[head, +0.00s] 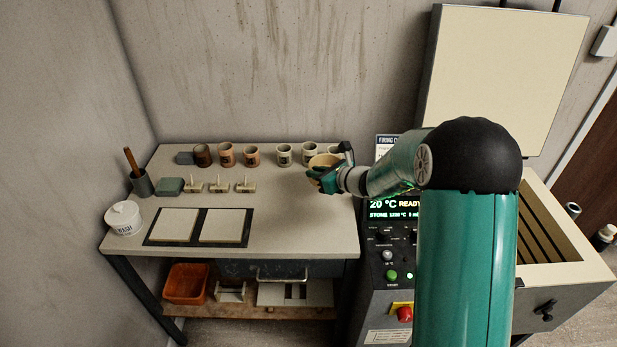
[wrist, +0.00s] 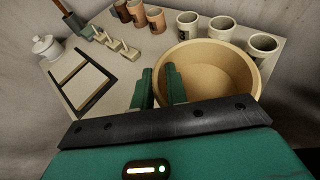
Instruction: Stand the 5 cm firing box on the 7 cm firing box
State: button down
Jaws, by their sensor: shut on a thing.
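A round, open, tan firing box (wrist: 210,65) sits at my gripper in the wrist view and looks empty inside. My gripper (wrist: 158,75) is shut on its near left wall, one finger inside and one outside. In the head view the firing box (head: 325,160) shows above the right end of the table, partly hidden behind my gripper (head: 318,176). I cannot tell whether it is the 5 cm or the 7 cm one, or whether it touches anything below. No second firing box can be made out.
Several cups (head: 283,155) stand along the table's back edge, close to the held box. Small stilts (head: 218,186), two pale tiles (head: 222,226) and a white lidded jar (head: 123,217) lie left. The table's front middle is clear. An open kiln (head: 560,230) stands right.

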jog(key=v, duration=0.8)
jog(key=shift+s, duration=0.35)
jog(key=shift+d+r, duration=0.15)
jog(key=shift+d, duration=0.05)
